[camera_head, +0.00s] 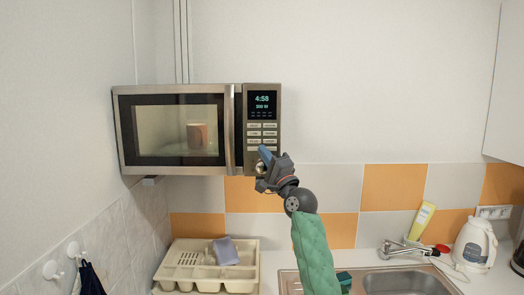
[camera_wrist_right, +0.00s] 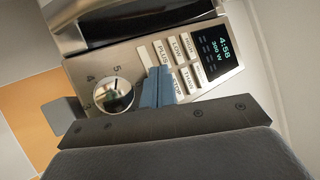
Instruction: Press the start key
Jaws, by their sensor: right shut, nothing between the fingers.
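The microwave (camera_head: 185,90) is mounted high on the wall, its door shut, with a mug (camera_head: 197,135) visible inside. Its control panel (camera_head: 262,104) has a lit display reading 4:58, pale keys and a dial; the display (camera_wrist_right: 217,46) and dial (camera_wrist_right: 111,95) also show in the right wrist view. My right gripper (camera_head: 265,153) is shut and empty at the lower panel. In the wrist view its blue fingertips (camera_wrist_right: 159,73) overlap the keys between PLUS and STOP. I cannot read a start key; the fingers hide part of the keypad. Contact cannot be told. My left gripper is out of view.
The microwave's door handle (camera_head: 229,130) stands just left of the panel.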

